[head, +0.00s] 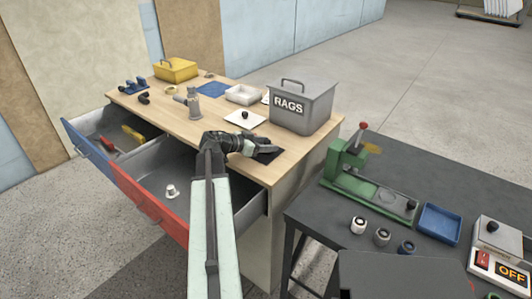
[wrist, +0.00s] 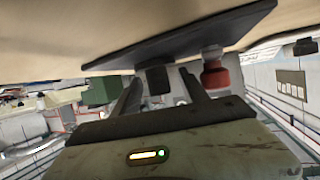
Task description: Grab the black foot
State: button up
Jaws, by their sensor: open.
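My gripper (head: 266,149) is low at the near right edge of the wooden bench top, over a black mat (head: 266,158). In the wrist view, which looks upside down, my open gripper (wrist: 161,76) has its two dark fingers apart. A small black block, possibly the black foot (wrist: 157,80), shows between them, against the dark mat (wrist: 190,38). I cannot tell how far ahead it is or whether a finger touches it. In the head view my gripper hides that spot.
A grey RAGS box (head: 301,108) stands close behind my gripper. Two open drawers, one blue (head: 87,150) and one red (head: 150,206), stick out in front. A dark table (head: 319,216) with a green press (head: 360,199) stands to the right. In the wrist view a red-ended piece (wrist: 215,76) is near the right finger.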

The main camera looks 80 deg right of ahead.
grip_shut()
